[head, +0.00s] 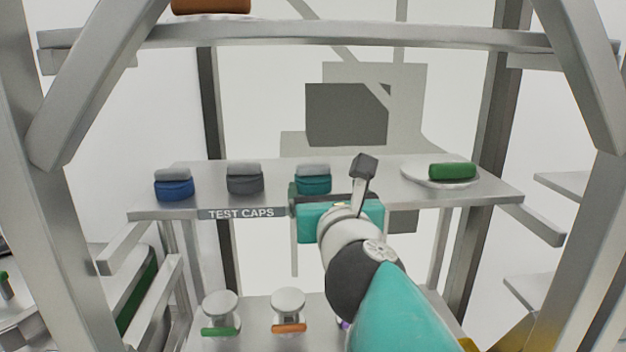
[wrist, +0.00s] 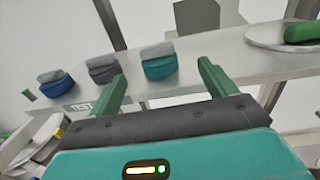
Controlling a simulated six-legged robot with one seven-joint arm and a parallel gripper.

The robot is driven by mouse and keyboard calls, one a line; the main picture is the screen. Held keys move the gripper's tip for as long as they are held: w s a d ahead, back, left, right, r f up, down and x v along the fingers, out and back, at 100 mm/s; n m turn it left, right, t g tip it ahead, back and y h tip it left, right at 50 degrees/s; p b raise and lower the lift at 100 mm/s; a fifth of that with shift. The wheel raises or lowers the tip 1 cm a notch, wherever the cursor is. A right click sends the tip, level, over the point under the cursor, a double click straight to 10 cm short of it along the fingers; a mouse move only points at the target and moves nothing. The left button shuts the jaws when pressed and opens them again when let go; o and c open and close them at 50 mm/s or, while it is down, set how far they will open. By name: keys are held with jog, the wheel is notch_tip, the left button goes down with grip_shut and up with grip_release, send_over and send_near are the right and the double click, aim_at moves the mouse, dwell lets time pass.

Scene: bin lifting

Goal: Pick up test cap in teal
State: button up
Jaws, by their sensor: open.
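The teal test cap (head: 313,180) has a grey top and stands on the shelf marked TEST CAPS (head: 375,183), third from the left in its row. In the wrist view the teal cap (wrist: 159,64) lies ahead of my gripper, between the lines of the two fingers but nearer the left one. My gripper (wrist: 162,78) is open and empty, with its two green fingers wide apart and short of the cap. In the head view my gripper (head: 337,200) is at the shelf's front edge, just right of and below the teal cap, its fingers mostly hidden.
A grey cap (head: 245,179) and a blue cap (head: 174,185) stand left of the teal one. A white plate (head: 413,173) with a green object (head: 452,171) is at the shelf's right. An upper shelf (head: 290,36) crosses above. Round-topped items (head: 288,300) stand below.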

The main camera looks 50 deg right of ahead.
aim_at(313, 169)
jog(key=shift+w+d+f, duration=0.1)
jog(key=shift+w+d, duration=0.05)
jog(key=shift+d, duration=0.05)
jog(key=shift+x, duration=2.8)
jog(key=x, duration=0.4)
jog(key=shift+w+a+r, duration=0.2)
jog(key=shift+w, duration=0.25)
jog(key=shift+w+d, duration=0.25)
jog(key=shift+d, duration=0.15)
jog(key=c, duration=1.1)
